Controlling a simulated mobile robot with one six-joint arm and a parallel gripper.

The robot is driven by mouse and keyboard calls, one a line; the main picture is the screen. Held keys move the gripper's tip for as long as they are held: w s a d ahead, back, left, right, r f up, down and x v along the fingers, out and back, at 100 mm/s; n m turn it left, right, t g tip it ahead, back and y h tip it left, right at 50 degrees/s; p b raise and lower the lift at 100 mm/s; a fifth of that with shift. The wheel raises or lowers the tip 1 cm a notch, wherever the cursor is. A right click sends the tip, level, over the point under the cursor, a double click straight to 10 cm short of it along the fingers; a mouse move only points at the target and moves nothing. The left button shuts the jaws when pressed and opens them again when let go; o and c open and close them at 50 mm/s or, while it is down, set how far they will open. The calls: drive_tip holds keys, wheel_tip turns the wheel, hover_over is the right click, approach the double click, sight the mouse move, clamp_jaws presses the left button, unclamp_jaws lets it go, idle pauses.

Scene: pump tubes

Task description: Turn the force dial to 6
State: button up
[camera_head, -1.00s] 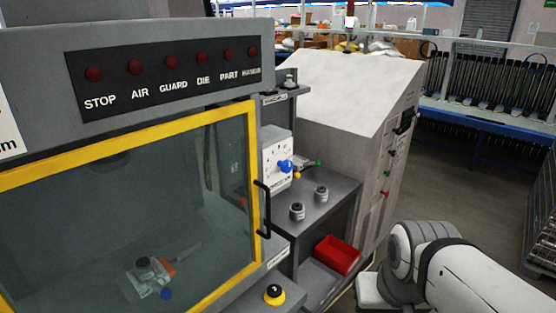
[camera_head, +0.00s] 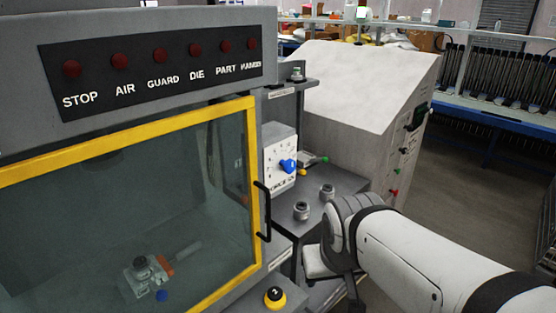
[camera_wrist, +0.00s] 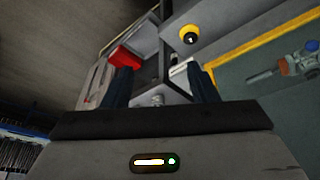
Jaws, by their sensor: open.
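The force dial is a blue knob (camera_head: 288,166) on a white panel (camera_head: 280,150) with small markings, right of the yellow-framed guard window. The number it points to is too small to read. My arm (camera_head: 410,255) reaches in from the lower right of the head view, and its wrist end is below and right of the dial, apart from it. My gripper (camera_wrist: 160,85) shows in the wrist view with its two dark fingers spread and nothing between them. The fingertips are not clear in the head view, and I cannot make out the dial in the wrist view.
Two small grey cylinders stand on the shelf (camera_head: 345,185) below and right of the dial. The black door handle (camera_head: 264,211) sticks out left of my wrist. A yellow-ringed button (camera_head: 275,297) is in front. A red bin (camera_wrist: 124,57) shows in the wrist view.

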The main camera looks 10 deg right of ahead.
drive_tip(key=shift+o, duration=0.2)
drive_tip(key=w+d+r+t+h, duration=0.1)
drive_tip(key=w+d+t, duration=0.3)
drive_tip(key=w, duration=0.7)
drive_tip(key=shift+w+d+r+t+h, duration=0.2)
drive_tip(key=shift+d+r+t+h, duration=0.15)
drive_tip(key=shift+d+r, duration=0.55)
drive_tip(key=n+t+y, duration=0.6)
drive_tip(key=n+y, duration=0.1)
drive_tip(key=y, duration=0.6)
approach(292, 168)
drive_tip(key=x, duration=0.2)
drive_tip(key=p+x, duration=0.1)
drive_tip(key=x, duration=0.6)
drive_tip(key=shift+w+a, duration=0.15)
drive_tip(key=shift+w, duration=0.15)
